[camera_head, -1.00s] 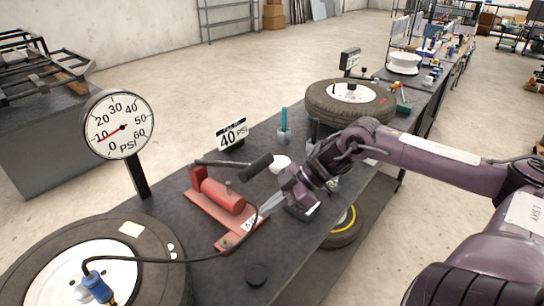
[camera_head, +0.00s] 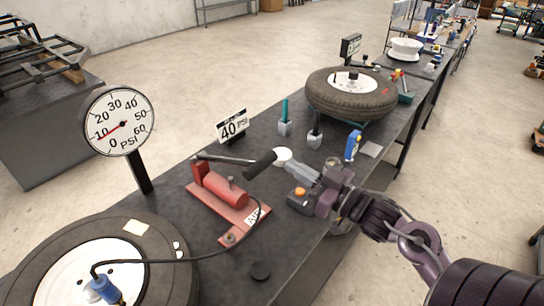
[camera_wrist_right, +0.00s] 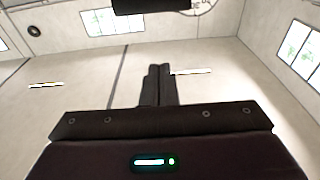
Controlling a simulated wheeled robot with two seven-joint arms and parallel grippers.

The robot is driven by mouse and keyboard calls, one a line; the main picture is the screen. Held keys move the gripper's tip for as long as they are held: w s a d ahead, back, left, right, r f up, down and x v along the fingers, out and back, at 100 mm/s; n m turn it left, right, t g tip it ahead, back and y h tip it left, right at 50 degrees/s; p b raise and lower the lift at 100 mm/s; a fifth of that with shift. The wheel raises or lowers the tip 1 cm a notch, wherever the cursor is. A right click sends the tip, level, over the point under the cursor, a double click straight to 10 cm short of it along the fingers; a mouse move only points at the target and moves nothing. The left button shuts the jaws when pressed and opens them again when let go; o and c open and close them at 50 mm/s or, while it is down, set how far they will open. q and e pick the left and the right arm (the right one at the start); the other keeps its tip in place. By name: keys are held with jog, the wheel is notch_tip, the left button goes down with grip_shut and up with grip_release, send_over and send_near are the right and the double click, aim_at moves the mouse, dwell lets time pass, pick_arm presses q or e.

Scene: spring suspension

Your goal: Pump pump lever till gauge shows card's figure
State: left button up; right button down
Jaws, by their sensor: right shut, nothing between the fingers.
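The red foot-style pump (camera_head: 222,188) sits on the dark bench, its label facing the front right. Its lever (camera_head: 225,159) lies low and nearly level, ending in a black grip (camera_head: 260,165). The round gauge (camera_head: 120,121) on a post has its red needle at about 10 PSI. The card (camera_head: 232,127) reads 40 PSI. My right gripper (camera_head: 291,170) is shut and empty, just right of the black grip and apart from it. The shut fingers show in the right wrist view (camera_wrist_right: 158,86), below a dark shape (camera_wrist_right: 150,5) at the top edge. My left gripper is out of view.
A tyre with a blue valve connector (camera_head: 104,290) lies at the front left; a black hose joins it to the pump. A white round dish (camera_head: 282,155), a blue tool (camera_head: 352,146) and another tyre (camera_head: 350,98) stand beyond.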

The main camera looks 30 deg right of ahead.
jog(key=shift+s+d+r, duration=0.1)
jog(key=shift+d, duration=0.1)
jog(key=r+p, duration=0.2)
jog(key=p, duration=0.2)
send_over(264, 164)
jog(key=shift+s+d+f+p, duration=0.1)
jog(key=shift+s+f+p, duration=0.15)
jog(key=shift+f, duration=0.9)
jog(key=shift+s+d+f+p, duration=0.1)
jog(key=shift+s+f+p, duration=0.15)
jog(key=shift+f, duration=0.9)
jog(key=shift+f, duration=0.1)
